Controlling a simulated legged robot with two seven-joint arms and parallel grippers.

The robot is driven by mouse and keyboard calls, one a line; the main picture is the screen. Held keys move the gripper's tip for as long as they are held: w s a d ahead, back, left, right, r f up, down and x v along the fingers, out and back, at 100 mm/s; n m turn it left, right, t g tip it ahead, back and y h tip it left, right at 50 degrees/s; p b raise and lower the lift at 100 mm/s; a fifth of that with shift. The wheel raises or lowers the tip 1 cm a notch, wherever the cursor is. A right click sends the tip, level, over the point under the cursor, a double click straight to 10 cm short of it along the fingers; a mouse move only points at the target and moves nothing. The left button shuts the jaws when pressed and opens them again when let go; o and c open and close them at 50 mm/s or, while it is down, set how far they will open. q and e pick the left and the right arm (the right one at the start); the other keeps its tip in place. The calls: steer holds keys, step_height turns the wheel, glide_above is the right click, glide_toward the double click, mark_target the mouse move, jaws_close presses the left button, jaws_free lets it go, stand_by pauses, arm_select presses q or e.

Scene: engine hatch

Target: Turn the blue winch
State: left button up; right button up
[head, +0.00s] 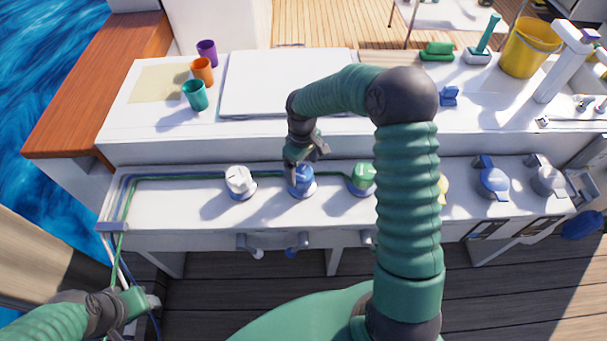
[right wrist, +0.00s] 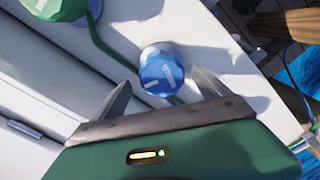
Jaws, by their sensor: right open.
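The blue winch (head: 302,183) stands on the white ledge between a white winch and a green winch. In the right wrist view the blue winch (right wrist: 162,72) shows its round top with pale marks. My right gripper (head: 304,158) is just above it in the head view. In the right wrist view the right gripper (right wrist: 165,92) is open, with one finger on each side of the winch and a gap visible at both. I cannot tell whether it touches. My left gripper (head: 145,303) is at the lower left, away from the ledge; its jaws are unclear.
The white winch (head: 239,181) is left of the blue one and the green winch (head: 363,178) is right. Blue and green lines run along the ledge (head: 160,205). Several cups, such as the orange cup (head: 202,71), and a yellow bucket (head: 528,48) stand behind.

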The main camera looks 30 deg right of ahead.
mark_target(304, 171)
steer(key=shift+a+f, duration=0.3)
steer(key=shift+f, duration=0.3)
steer(key=shift+a+f, duration=0.3)
steer(key=shift+f, duration=0.45)
steer(key=shift+d+f, duration=0.25)
steer(key=shift+d, duration=0.45)
steer(key=shift+c, duration=0.4)
steer(key=shift+d, duration=0.1)
steer(key=shift+c, duration=1.1)
steer(key=shift+w+a+r, duration=0.1)
steer(key=shift+a+r, duration=0.05)
steer(key=shift+a, duration=0.35)
steer(key=c, duration=1.1)
steer(key=shift+d, duration=0.15)
